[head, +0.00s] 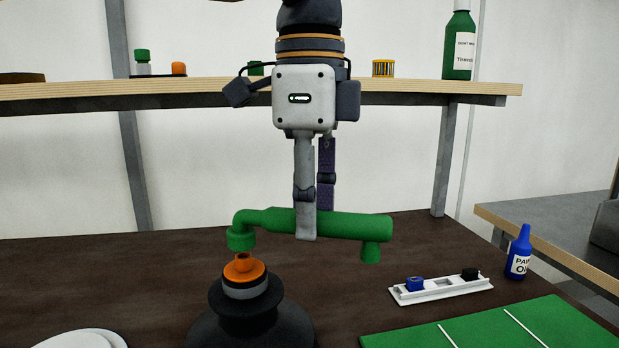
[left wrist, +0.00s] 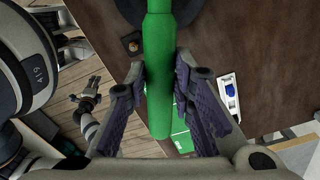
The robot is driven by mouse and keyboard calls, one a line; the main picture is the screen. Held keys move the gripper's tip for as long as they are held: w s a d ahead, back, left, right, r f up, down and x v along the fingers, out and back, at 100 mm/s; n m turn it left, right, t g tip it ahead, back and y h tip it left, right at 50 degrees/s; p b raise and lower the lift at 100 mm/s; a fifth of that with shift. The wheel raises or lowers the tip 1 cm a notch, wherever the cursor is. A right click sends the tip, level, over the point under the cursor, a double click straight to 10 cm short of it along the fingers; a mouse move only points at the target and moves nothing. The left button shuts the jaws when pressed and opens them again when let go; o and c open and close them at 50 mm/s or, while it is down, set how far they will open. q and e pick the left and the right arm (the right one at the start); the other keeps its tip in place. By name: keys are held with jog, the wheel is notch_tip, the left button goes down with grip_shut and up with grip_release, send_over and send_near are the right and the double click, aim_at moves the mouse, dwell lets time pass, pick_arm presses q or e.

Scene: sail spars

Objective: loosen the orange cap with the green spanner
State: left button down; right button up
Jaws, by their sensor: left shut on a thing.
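My left gripper (head: 313,222) is shut on the middle of the green spanner (head: 350,226) and holds it level above the table. The spanner's socket end points down at the left, just above the orange cap (head: 240,272), with a small gap showing between them. A short peg hangs from its right end. The orange cap sits on a grey collar on a dark round vessel (head: 245,327). In the left wrist view the spanner (left wrist: 158,80) runs between the fingers. My right gripper (left wrist: 84,96) shows small there, its fingers apart and empty.
A white tray (head: 440,291) with a blue and a black piece lies to the right. A blue bottle (head: 520,252) and a green mat (head: 500,330) are farther right. A shelf (head: 430,87) with bottles and small items crosses behind.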

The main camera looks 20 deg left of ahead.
pick_arm(q)
jog(key=shift+f, duration=0.25)
jog(key=shift+f, duration=0.2)
dwell(0.5)
jog(key=shift+f, duration=0.75)
jog(key=shift+f, duration=0.2)
